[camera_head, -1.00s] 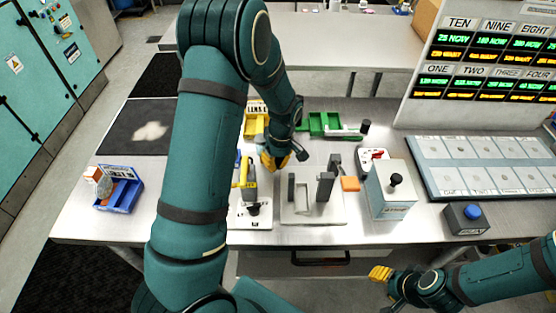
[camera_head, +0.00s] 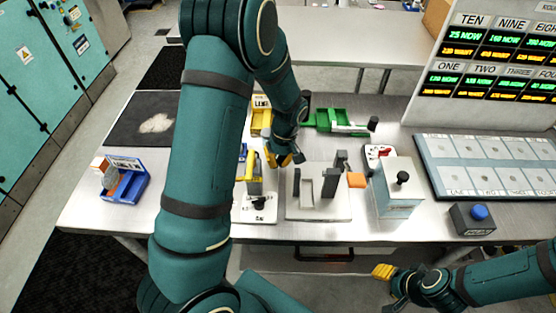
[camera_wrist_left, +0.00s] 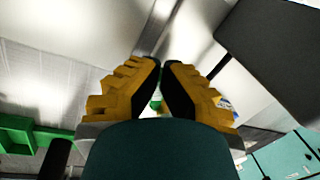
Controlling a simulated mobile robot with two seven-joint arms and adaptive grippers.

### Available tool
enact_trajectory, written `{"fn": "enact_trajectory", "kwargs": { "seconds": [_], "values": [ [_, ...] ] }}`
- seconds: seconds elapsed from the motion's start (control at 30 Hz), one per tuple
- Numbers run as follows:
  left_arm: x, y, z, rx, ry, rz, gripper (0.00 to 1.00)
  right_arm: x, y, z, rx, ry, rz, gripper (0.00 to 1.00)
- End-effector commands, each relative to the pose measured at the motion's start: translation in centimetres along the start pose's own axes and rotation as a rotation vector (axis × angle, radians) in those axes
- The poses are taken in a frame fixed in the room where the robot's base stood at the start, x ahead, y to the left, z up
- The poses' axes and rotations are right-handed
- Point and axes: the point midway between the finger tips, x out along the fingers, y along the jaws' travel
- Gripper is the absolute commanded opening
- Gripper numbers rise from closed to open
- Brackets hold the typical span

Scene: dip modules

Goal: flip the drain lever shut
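I cannot tell for sure which part is the drain lever. A yellow upright handle (camera_head: 253,172) stands beside a pale base plate with a black knob (camera_head: 259,203), left of the grey fixture (camera_head: 318,203). My left gripper (camera_head: 278,158) is above the table, just behind and right of the yellow handle, apart from it as far as I can see. In the left wrist view its yellow fingers (camera_wrist_left: 162,65) almost meet, with only a thin gap and nothing held. My right gripper (camera_head: 383,272) is low at the right, off the table's front edge, too small to read.
A blue bin (camera_head: 125,190) stands at the left, and a green tray (camera_head: 330,120) and yellow bin (camera_head: 261,122) at the back. Dark fixture posts rise close to my left gripper.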

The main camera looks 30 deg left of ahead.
Motion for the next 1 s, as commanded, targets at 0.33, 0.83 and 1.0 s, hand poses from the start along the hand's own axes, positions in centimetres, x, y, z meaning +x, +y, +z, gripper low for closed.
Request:
{"fn": "enact_trajectory", "kwargs": {
  "seconds": [0.33,0.83,1.0],
  "values": [
    [0.1,-0.1,0.1,-0.001,-0.004,-0.004,0.41,0.0,0.0,0.0,0.0,0.0,0.0,0.47],
    [-6.0,0.0,0.0,-0.001,0.0,0.002,0.41,0.0,0.0,0.0,0.0,0.0,0.0,0.47],
    [-9.1,0.0,0.0,-0.001,-0.001,0.001,0.41,0.0,0.0,0.0,0.0,0.0,0.0,0.47]
  ]
}}
